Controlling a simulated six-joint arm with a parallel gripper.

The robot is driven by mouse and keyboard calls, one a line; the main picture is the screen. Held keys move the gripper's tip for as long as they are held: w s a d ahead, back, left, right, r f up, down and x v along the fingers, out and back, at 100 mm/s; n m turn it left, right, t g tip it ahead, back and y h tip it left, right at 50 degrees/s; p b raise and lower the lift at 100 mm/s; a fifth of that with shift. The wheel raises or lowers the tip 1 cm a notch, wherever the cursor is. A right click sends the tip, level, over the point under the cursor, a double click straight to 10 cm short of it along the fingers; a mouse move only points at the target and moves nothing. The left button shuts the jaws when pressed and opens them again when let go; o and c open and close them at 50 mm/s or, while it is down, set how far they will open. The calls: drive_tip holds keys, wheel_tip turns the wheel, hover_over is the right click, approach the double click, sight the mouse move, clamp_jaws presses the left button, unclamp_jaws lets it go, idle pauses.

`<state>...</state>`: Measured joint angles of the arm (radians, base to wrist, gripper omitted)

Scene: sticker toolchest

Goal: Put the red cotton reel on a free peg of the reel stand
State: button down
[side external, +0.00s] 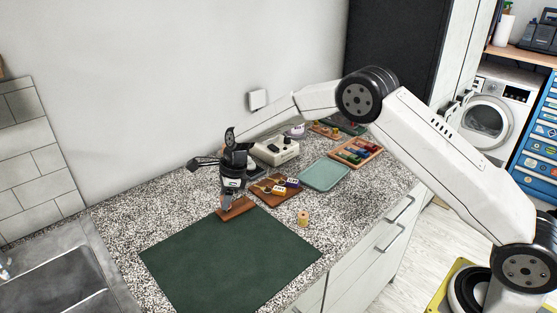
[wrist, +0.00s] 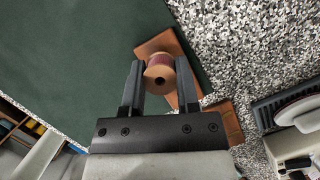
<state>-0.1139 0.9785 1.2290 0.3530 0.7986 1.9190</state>
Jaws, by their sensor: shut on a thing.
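My gripper (wrist: 158,90) is shut on the red cotton reel (wrist: 159,66), with one finger on each side of it. The reel has a pale wooden end and a band of red thread. In the wrist view it hangs over a brown wooden strip (wrist: 150,46); I cannot tell whether it touches it. In the side view my gripper (side external: 227,205) is low over this strip (side external: 240,209), and the reel is too small to make out. No free peg can be made out; the reel and fingers hide part of the strip.
A dark green mat (side external: 225,260) lies in front. A brown board (side external: 262,196) with yellow and purple items is just right of the strip. A small tan reel (side external: 303,218) stands alone. A sewing machine (side external: 275,150), pale green tray (side external: 325,175) and wooden box (side external: 375,147) are behind.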

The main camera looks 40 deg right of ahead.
drive_tip(key=shift+f, duration=0.85)
idle(0.5)
drive_tip(key=shift+c, duration=1.3)
unclamp_jaws()
drive_tip(key=shift+r, duration=0.1)
drive_tip(key=v, duration=0.7)
drive_tip(key=shift+r, duration=0.3)
drive_tip(key=shift+d, duration=0.2)
